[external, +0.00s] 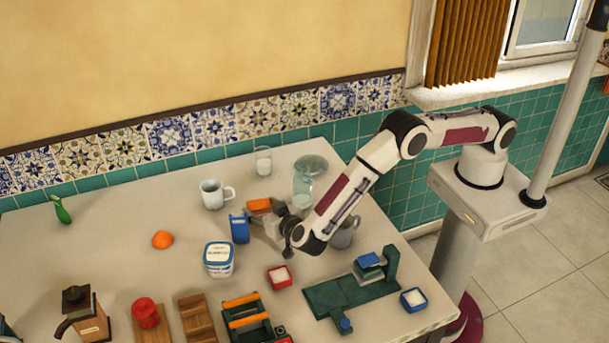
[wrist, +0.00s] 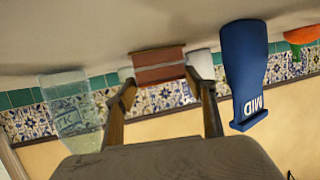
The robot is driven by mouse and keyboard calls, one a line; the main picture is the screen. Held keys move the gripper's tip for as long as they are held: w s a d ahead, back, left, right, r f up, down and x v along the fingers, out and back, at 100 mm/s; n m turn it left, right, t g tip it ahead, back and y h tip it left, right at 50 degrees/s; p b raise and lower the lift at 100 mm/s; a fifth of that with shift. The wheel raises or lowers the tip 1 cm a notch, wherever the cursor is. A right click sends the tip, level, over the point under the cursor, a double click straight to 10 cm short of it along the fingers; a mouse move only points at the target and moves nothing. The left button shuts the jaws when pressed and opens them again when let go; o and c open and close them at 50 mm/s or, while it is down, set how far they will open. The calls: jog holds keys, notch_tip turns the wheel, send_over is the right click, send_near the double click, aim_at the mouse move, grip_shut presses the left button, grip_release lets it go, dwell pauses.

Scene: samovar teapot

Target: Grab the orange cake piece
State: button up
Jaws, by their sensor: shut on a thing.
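The orange cake piece (external: 259,205) is near the middle of the table in the external view, with its orange top showing. In the wrist view, which is upside down, it shows as a reddish-brown block (wrist: 158,66) between the fingertips. My gripper (external: 264,219) reaches in low from the right and is shut on the cake piece; the two fingers also show in the wrist view (wrist: 160,84). The cake piece looks to be at table level; I cannot tell whether it still touches the table.
A blue container (external: 239,229) stands close left of my gripper. A white mug (external: 212,194) and a glass jar (external: 302,188) stand behind. A white-and-blue tub (external: 218,260) and a small red box (external: 279,277) are in front. The table (external: 110,228) is clear around the orange fruit (external: 162,239).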

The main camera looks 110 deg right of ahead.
aim_at(262, 208)
jog(key=shift+r, duration=5)
jog(key=shift+c, duration=0.2)
